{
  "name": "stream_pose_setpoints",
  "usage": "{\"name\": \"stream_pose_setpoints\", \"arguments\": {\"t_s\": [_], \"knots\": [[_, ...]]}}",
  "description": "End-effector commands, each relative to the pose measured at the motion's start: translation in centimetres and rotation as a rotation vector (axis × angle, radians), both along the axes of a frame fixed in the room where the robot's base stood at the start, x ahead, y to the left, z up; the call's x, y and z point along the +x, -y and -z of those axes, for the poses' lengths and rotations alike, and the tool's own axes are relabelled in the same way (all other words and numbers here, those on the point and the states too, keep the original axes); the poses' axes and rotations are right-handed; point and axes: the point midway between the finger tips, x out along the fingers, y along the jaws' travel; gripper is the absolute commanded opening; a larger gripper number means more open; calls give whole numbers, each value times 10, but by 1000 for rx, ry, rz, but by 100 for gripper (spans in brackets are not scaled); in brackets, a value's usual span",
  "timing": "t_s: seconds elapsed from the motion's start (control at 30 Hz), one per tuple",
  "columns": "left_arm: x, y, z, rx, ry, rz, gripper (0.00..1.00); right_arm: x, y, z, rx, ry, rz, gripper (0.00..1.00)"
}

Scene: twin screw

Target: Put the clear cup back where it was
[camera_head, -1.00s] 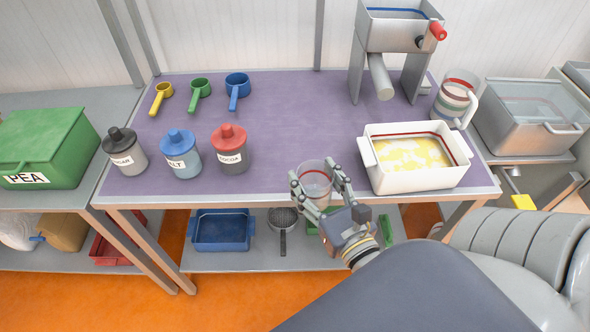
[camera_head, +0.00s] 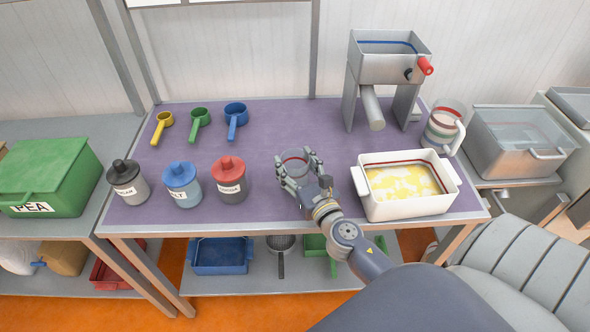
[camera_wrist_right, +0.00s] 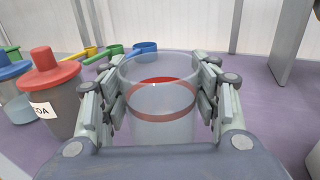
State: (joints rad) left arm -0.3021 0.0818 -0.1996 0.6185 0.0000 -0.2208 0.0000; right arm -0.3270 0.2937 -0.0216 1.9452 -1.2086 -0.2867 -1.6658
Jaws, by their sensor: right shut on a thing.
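The clear cup (camera_head: 295,161) has a red band and stands upright between the fingers of my right gripper (camera_head: 297,172), over the front middle of the purple table top (camera_head: 270,125). In the right wrist view the clear cup (camera_wrist_right: 160,120) fills the space between the fingers of the right gripper (camera_wrist_right: 160,108), which is shut on its sides. I cannot tell whether its base touches the table. My left gripper is not in view.
Black, blue and red-lidded jars (camera_head: 229,182) stand left of the cup. A white tub with yellow contents (camera_head: 370,211) is close on the right. Coloured scoops (camera_head: 235,115) lie behind, a striped jug (camera_head: 445,128) and metal machine (camera_head: 392,68) at back right. The table's centre is clear.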

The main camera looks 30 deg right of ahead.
Motion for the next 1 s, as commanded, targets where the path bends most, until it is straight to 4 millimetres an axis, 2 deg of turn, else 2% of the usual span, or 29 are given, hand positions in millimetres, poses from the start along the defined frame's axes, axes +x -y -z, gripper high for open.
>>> {"name": "stream_pose_setpoints", "arguments": {"t_s": [0.07, 0.2, 0.3, 0.77, 0.8, 0.87, 1.0], "knots": [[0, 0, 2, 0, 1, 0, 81, 3, 1, 3, 0, 0, 0, 28], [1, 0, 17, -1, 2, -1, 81, 2, 1, 25, 1, -2, 2, 28], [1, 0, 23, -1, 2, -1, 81, 2, 1, 34, 1, 0, 1, 28], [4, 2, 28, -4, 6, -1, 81, 2, 1, 40, -1, 0, -1, 28], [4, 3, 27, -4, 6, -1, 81, 2, 1, 39, -1, 0, -1, 61], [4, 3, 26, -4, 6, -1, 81, 2, 1, 39, -1, -1, -1, 75], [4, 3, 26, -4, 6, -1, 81, 2, 1, 39, -1, -1, -1, 77]]}}
